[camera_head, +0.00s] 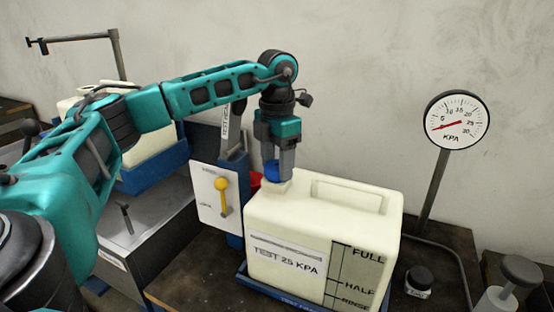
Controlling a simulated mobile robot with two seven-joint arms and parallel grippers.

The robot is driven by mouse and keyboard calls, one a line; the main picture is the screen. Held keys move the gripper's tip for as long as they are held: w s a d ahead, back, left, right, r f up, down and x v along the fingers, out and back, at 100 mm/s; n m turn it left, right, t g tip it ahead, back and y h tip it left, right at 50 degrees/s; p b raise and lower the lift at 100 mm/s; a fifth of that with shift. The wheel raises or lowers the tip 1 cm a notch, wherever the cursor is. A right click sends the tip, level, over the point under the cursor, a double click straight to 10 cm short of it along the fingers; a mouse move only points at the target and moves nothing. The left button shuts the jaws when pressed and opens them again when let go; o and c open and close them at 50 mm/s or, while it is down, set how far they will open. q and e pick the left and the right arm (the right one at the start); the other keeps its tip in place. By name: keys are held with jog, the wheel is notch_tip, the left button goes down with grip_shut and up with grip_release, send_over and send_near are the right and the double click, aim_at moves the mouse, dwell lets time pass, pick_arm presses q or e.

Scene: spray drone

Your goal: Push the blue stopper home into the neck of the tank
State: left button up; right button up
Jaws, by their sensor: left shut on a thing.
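The cream tank (300,222) stands upright in a blue tray, with "TEST 25 KPA" on its front and a level strip at its right. Its neck (277,188) is at the top left corner. My left gripper (277,170) points down over the neck and is shut on the blue stopper (271,171). The stopper is at the mouth of the neck; the fingers partly hide it, and I cannot tell how deep it sits. My right gripper is not in view.
A pressure gauge (457,119) on a post stands at the right, its red needle low. A panel with a yellow lever (221,196) is left of the tank. A small black-capped jar (418,281) and a grey-capped bottle (505,290) stand at the right. Another tank (150,150) is behind my arm.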

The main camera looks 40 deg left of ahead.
aim_at(277, 164)
pick_arm(q)
jog(key=shift+f, duration=0.25)
jog(key=o, duration=1.5)
jog(key=shift+r, duration=0.1)
notch_tip(277, 164, up, 13)
jog(key=p, duration=0.2)
